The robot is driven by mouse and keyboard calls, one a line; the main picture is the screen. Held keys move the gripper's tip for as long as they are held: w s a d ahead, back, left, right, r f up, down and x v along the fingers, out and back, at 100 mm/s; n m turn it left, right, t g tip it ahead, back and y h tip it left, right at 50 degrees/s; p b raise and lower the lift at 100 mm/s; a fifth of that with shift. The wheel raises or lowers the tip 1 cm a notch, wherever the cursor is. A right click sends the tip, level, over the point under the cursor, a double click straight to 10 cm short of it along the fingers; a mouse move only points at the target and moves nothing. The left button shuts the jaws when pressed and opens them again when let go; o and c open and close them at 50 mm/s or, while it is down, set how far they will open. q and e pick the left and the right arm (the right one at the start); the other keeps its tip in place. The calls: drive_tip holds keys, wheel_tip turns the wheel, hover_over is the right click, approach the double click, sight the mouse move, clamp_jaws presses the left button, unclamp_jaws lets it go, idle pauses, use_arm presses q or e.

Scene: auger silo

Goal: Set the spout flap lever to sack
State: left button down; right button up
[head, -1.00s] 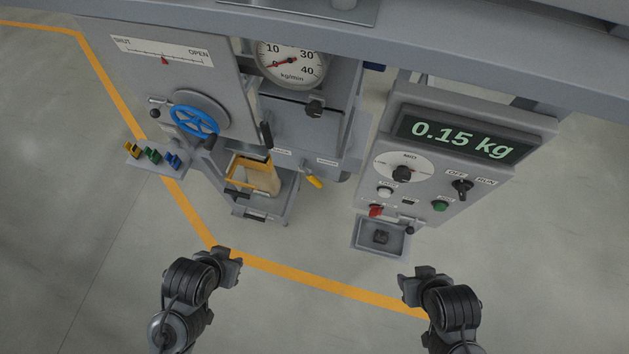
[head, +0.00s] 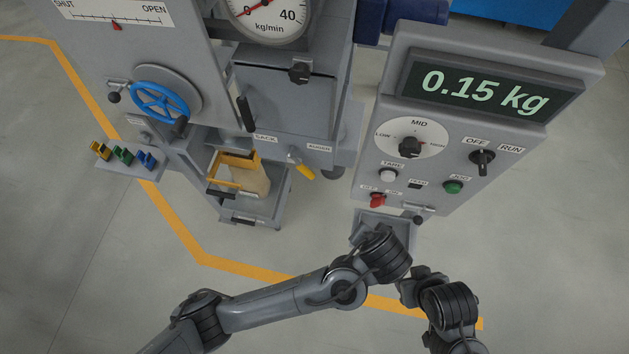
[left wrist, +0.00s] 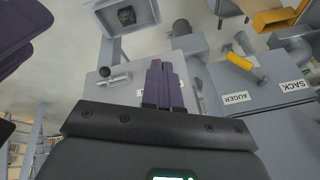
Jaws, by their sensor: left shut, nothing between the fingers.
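The spout flap lever has a yellow handle (head: 303,169) and sits below and between the SACK label (head: 265,138) and the AUGER label (head: 319,148). Its handle slants down to the right, toward the auger side. In the left wrist view the yellow handle (left wrist: 239,62) shows to the right of my fingers, with the AUGER label (left wrist: 235,98) and SACK label (left wrist: 293,85). My left gripper (head: 362,235) is right of and below the lever, over the small tray, apart from the lever. Its fingers (left wrist: 165,84) are shut and empty. My right gripper (head: 408,288) is low; its fingers are unclear.
The control panel (head: 437,150) with the 0.15 kg display stands on the right. A small grey tray (head: 403,228) hangs beneath it, partly hidden by my left gripper. A sack (head: 254,181) with a yellow frame stands left of the lever. A blue handwheel (head: 160,101) is farther left.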

use_arm(q)
drive_tip(key=w+a+f+t+y+b, duration=0.2)
drive_tip(key=w+f+t+y+b, duration=0.1)
drive_tip(key=w, duration=0.4)
drive_tip(key=w+a+f+t+y+b, duration=0.3)
drive_tip(key=w+t+b, duration=0.1)
drive_tip(key=w, duration=0.2)
drive_tip(key=shift+w+y, duration=0.35)
drive_tip(key=shift+y, duration=0.05)
approach(302, 164)
drive_tip(key=w+f, duration=0.5)
drive_tip(key=shift+s+a+f, duration=0.1)
drive_tip(key=shift+f, duration=0.2)
drive_tip(key=shift+a, duration=0.1)
